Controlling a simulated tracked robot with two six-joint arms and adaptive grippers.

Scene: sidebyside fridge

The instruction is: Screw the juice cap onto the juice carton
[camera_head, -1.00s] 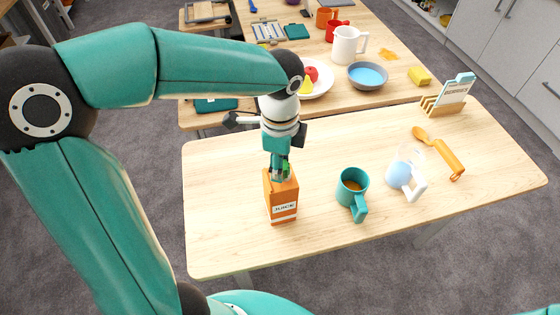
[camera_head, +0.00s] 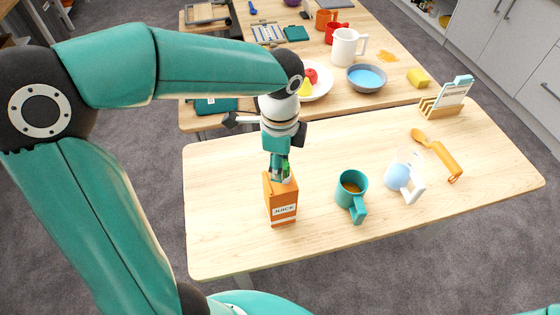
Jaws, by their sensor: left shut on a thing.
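The orange juice carton (camera_head: 282,201) stands upright on the near wooden table, left of the teal mug. My left gripper (camera_head: 280,172) points down at the carton's top and is shut on the green juice cap (camera_head: 286,168). The cap is partly hidden by the fingers. It is at the top of the carton, but I cannot tell whether it touches the spout. My right gripper is not in view.
The table's left side is clear.

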